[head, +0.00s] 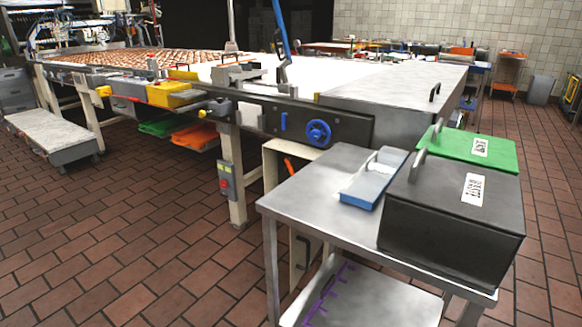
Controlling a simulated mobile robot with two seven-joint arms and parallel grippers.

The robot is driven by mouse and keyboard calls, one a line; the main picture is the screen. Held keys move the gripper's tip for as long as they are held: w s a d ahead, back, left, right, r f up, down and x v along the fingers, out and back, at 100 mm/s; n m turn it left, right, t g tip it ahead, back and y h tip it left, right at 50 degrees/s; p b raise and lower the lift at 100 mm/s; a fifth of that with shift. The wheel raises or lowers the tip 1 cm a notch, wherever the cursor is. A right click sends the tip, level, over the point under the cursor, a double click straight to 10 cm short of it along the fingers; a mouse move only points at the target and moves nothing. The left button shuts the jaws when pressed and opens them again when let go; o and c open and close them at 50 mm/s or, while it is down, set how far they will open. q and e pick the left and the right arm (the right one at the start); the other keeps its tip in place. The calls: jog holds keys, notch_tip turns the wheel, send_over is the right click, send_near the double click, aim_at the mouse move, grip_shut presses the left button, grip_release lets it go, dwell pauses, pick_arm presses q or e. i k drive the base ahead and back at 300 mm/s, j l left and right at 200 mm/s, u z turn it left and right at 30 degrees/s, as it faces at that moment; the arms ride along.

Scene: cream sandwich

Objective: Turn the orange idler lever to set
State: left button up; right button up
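A small orange lever (289,166) shows at the cream upright panel (272,160) under the conveyor, just left of the steel table. It looks like the idler lever. It is tilted, its upper end to the left. Its lower part and any set mark are hidden or too small to make out. Neither of my grippers is in view.
A steel table (310,190) stands in front of the lever's right side, bearing a blue-based tray (365,182), a dark box (450,230) and a green-lidded box (490,150). A blue handwheel (318,133) is above the lever. Tiled floor (150,240) is clear at left.

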aim_at(286, 161)
jog(key=i+j, duration=0.25)
jog(key=i+j+z, duration=0.1)
jog(key=j, duration=0.35)
jog(key=i+j, duration=0.35)
jog(key=i+j+z, duration=0.1)
jog(key=j, duration=0.3)
jog(key=i+j+z, duration=0.1)
jog(key=i+j, duration=0.4)
jog(key=j, duration=0.3)
jog(key=i+j+z, duration=0.1)
jog(key=j, duration=0.3)
jog(key=i+j, duration=0.3)
jog(key=j, duration=0.15)
jog(key=i+j+z, duration=0.15)
jog(key=i+j, duration=0.45)
jog(key=i, duration=0.15)
